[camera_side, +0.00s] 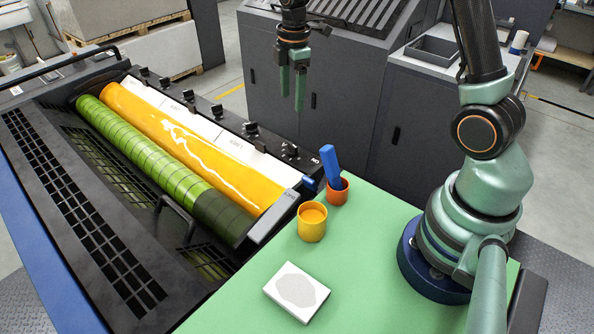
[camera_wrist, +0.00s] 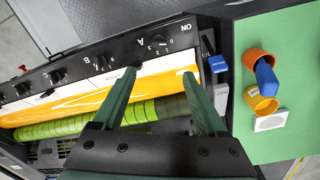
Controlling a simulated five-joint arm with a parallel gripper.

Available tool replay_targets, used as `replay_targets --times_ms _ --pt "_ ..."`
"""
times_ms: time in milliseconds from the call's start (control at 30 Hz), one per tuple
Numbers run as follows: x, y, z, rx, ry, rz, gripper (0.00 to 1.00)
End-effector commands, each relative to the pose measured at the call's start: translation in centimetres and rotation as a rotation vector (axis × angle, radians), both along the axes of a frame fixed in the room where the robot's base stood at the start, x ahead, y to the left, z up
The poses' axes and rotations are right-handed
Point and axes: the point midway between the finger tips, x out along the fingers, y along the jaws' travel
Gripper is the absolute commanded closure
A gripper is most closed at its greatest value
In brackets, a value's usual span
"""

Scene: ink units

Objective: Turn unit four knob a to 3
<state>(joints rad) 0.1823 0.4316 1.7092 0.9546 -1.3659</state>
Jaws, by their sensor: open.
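My gripper (camera_side: 292,102) is open and empty, hanging fingers-down above the ink unit's knob rail in the side view. Its two fingers also show in the wrist view (camera_wrist: 158,76), spread apart with nothing between them. In the wrist view, knob A (camera_wrist: 157,45) is a black knob with dial marks near the rail's right end, beyond the fingertips and apart from them. Its likely match in the side view is the knob nearest the bench (camera_side: 290,150). Its pointer setting and the unit number are too small to read.
Knob B (camera_wrist: 101,63) and more knobs follow leftward along the rail. A yellow ink roller (camera_side: 190,140) and green roller (camera_side: 150,160) lie beside it. The green bench (camera_side: 365,235) holds a yellow cup (camera_side: 312,225), an orange cup with a blue tool (camera_side: 331,167), and a white pad (camera_side: 296,291).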

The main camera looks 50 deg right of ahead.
Motion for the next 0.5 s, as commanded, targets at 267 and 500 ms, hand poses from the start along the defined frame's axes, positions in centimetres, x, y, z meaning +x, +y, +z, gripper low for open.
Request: replay_targets --times_ms 267,500 --pt "0.8 -1.0 -3.1 0.006 0.047 0.125 0.25" --pt "0.7 -1.0 -6.0 0.007 0.051 0.127 0.25"
